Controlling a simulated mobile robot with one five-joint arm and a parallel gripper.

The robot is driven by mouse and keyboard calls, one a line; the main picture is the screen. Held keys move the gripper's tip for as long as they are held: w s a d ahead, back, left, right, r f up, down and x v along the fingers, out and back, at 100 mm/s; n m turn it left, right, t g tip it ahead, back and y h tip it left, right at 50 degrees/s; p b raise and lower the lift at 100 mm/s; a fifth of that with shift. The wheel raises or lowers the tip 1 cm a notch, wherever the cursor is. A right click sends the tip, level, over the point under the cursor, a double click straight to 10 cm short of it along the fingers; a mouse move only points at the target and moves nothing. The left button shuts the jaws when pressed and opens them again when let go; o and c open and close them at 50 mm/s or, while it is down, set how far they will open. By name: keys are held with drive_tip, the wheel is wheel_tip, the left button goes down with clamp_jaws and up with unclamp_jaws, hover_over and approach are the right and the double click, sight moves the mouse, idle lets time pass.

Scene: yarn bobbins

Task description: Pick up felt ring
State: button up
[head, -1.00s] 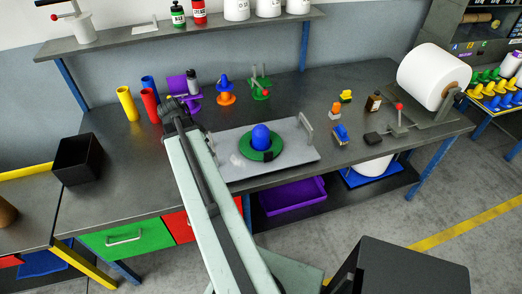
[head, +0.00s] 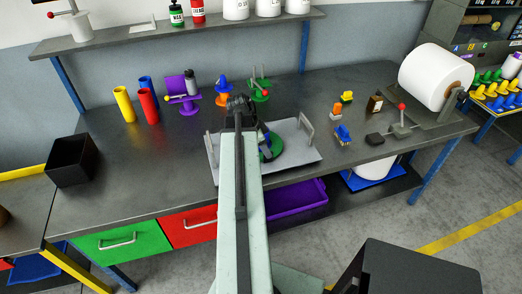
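A green ring (head: 276,150), which looks like the felt ring, lies on the grey tray (head: 304,156) on the workbench. My arm crosses in front of it and hides its left part. The blue domed piece inside the ring is almost wholly hidden. My gripper (head: 265,141) shows only as a dark, small part just right of my arm, over or beside the ring. I cannot tell whether it touches the ring or whether its fingers are open.
The tray has raised handles, one at its right end (head: 306,130). Yellow, red and blue tubes and a purple stand (head: 187,98) are behind left. Small coloured pieces and a large white roll (head: 435,76) are right. A black bin (head: 72,160) is far left.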

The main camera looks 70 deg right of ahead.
sight(268, 162)
drive_tip(key=b+x, duration=0.2)
drive_tip(key=x, duration=0.1)
drive_tip(key=b+x, duration=0.1)
drive_tip(key=shift+w+d+f, duration=0.15)
drive_tip(key=shift+d+f, duration=0.05)
drive_tip(key=shift+f, duration=0.15)
drive_tip(key=shift+r, duration=0.2)
clamp_jaws()
wheel_tip(268, 162, up, 10)
drive_tip(key=p, duration=1)
wheel_tip(268, 162, up, 3)
drive_tip(key=p, duration=0.3)
